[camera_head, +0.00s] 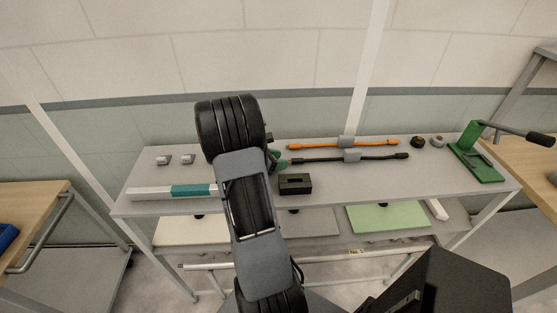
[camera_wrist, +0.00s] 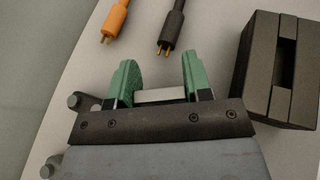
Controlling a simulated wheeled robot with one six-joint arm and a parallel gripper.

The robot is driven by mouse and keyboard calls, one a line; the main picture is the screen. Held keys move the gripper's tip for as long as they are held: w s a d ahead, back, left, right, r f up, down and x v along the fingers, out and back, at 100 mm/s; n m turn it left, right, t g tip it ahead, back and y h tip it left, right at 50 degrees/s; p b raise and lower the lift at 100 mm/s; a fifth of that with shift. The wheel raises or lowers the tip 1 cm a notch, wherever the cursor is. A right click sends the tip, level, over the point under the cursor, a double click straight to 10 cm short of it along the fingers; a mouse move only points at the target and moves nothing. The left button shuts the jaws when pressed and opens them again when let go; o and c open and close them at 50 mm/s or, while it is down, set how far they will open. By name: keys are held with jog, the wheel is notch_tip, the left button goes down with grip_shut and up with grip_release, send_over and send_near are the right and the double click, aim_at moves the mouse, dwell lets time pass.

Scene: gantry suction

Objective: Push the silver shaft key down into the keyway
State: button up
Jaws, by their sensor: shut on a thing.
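My gripper (camera_wrist: 159,74) has two green fingers shut on the silver shaft key (camera_wrist: 160,96), a pale bar lying crosswise between them in the wrist view. The black block (camera_wrist: 270,95) with the slot-like keyway (camera_wrist: 287,60) stands to the right of my gripper, apart from it. In the head view the same black block (camera_head: 295,189) sits on the grey table, just right of my arm.
An orange cable (camera_head: 315,144) and a black cable (camera_head: 325,158) lie behind the block. Two small grey blocks (camera_head: 175,160) and a white-and-teal bar (camera_head: 172,192) lie on the left. A green lever fixture (camera_head: 478,165) stands at right. The table (camera_head: 390,182) is clear right of the block.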

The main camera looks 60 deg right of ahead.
jog(key=shift+f, duration=0.25)
jog(key=shift+f, duration=0.1)
jog(key=o, duration=0.5)
jog(key=shift+f, duration=0.1)
jog(key=o, duration=0.5)
